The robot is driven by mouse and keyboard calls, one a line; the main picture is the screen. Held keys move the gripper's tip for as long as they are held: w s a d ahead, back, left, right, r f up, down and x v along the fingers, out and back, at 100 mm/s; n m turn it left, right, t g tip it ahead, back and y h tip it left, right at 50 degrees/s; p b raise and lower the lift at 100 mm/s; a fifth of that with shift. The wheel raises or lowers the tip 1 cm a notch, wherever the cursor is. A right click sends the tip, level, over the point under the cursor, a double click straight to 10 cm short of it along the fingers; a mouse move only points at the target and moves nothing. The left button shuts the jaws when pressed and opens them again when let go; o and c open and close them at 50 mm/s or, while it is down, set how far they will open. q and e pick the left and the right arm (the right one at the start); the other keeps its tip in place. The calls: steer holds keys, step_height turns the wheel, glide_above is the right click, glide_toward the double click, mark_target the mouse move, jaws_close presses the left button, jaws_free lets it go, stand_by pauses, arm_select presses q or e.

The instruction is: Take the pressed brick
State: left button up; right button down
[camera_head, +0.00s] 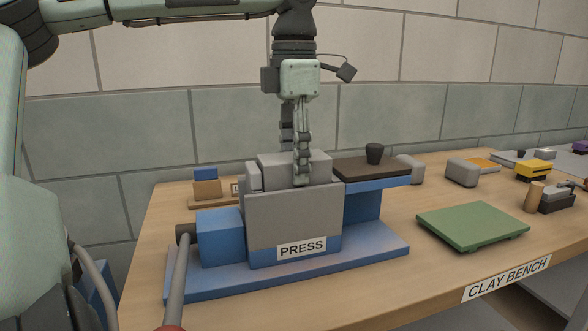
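The press (293,215) stands on the bench, a grey mould box with blue parts on a blue base. A pale grey block, which looks like the pressed brick (275,167), sticks up out of the top of the mould. My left gripper (296,168) points down from above. Its near finger lies against or just in front of the brick's near face. Its far finger goes down behind the brick, and its tip is hidden. Whether both fingers touch the brick is unclear. The brick's lower part is hidden in the mould. My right gripper is not in view.
A dark plate with a black knob (374,153) sits right of the mould. The press lever (177,285) leans at front left. A green board (472,226) lies bare to the right. Grey blocks (462,172) and a yellow item (533,170) stand farther back. A wall closes the back.

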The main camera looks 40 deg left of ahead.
arm_select(q)
jaws_close()
steer(key=shift+r, duration=0.1)
